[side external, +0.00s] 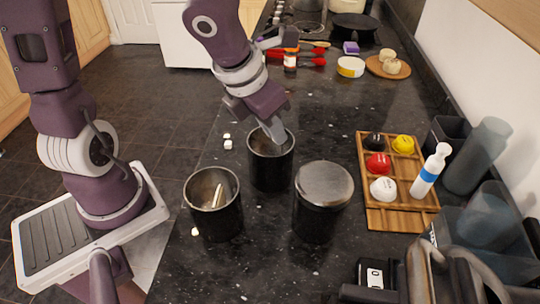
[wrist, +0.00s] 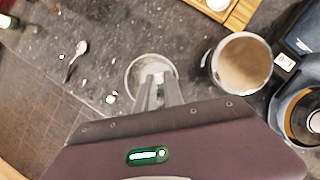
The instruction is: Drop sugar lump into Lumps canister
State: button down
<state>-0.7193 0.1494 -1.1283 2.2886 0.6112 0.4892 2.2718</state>
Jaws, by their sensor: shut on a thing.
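My gripper (side external: 274,130) points down into the mouth of the back dark canister (side external: 270,172). Its fingers (wrist: 158,82) are close together over that canister's rim (wrist: 131,75) in the wrist view. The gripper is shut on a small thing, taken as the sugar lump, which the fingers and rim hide. Loose white sugar lumps (side external: 228,144) lie on the counter left of the canister and also show in the wrist view (wrist: 111,98). A second open canister (side external: 215,222) at front left holds pale sticks. No label is readable on the canisters, so I cannot tell which is Lumps.
A lidded canister (side external: 323,187) stands to the front right, close by. A wooden tray (side external: 388,218) with coloured items and a white bottle (side external: 431,172) are further right. A pale bit (side external: 195,231) lies by the front-left canister. A spoon (wrist: 75,58) lies on open counter.

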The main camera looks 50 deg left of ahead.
aim_at(258, 155)
jog(key=shift+f, duration=0.45)
jog(key=c, duration=1.4)
grip_release()
jog(key=shift+o, duration=0.2)
jog(key=shift+s+a+r, duration=0.1)
jog(key=shift+s+r, duration=0.05)
jog(key=shift+r, duration=0.3)
jog(key=shift+s+f, duration=0.2)
jog(key=shift+s, duration=0.65)
jog(key=shift+s+r, duration=0.3)
jog(key=shift+s, duration=0.45)
jog(key=s, duration=0.9)
